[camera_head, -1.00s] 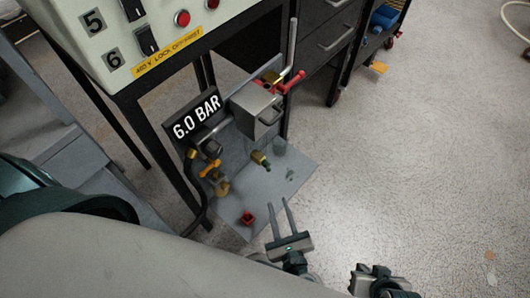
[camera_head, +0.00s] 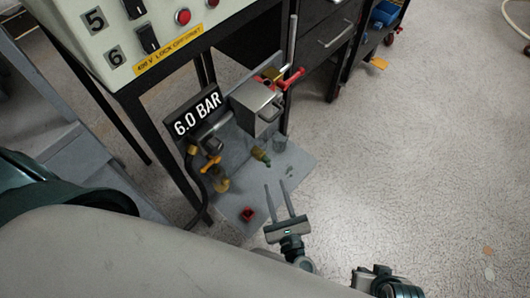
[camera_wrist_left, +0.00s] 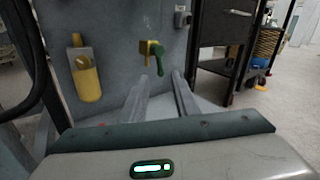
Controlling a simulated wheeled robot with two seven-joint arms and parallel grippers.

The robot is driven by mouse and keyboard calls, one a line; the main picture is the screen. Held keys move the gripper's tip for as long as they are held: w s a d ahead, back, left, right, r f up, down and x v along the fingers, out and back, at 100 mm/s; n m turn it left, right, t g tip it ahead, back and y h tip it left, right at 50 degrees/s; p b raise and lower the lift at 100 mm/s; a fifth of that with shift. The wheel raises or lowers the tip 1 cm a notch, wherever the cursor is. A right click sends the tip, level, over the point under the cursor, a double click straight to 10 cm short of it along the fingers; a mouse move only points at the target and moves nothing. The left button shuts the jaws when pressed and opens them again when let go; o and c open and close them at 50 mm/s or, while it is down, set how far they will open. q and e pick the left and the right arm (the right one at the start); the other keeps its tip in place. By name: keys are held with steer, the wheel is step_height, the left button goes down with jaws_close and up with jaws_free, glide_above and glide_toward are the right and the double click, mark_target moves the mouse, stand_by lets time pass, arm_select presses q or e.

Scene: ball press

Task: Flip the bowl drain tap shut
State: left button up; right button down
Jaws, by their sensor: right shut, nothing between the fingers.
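A small brass tap with a green handle (camera_head: 262,156) sits low on the grey panel under the metal box; I take it as the bowl drain tap. In the wrist view the tap shows beyond the fingertips (camera_wrist_left: 159,76). My right gripper (camera_head: 372,274) is shut at the bottom edge, away from the panel.
A yellow-handled valve (camera_head: 211,163) is left of the tap. A "6.0 BAR" sign (camera_head: 196,116), metal box (camera_head: 256,105) and red lever (camera_head: 291,77) are above. A red piece (camera_head: 247,214) lies on the grey base plate (camera_head: 230,205). Open floor (camera_head: 420,170) lies to the right.

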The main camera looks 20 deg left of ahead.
mark_target(268, 163)
arm_select(q)
steer(key=x, duration=1.3)
steer(key=shift+w+a, duration=0.25)
steer(key=shift+w, duration=0.1)
arm_select(e)
steer(key=shift+s+d, duration=0.15)
steer(key=shift+d, duration=0.1)
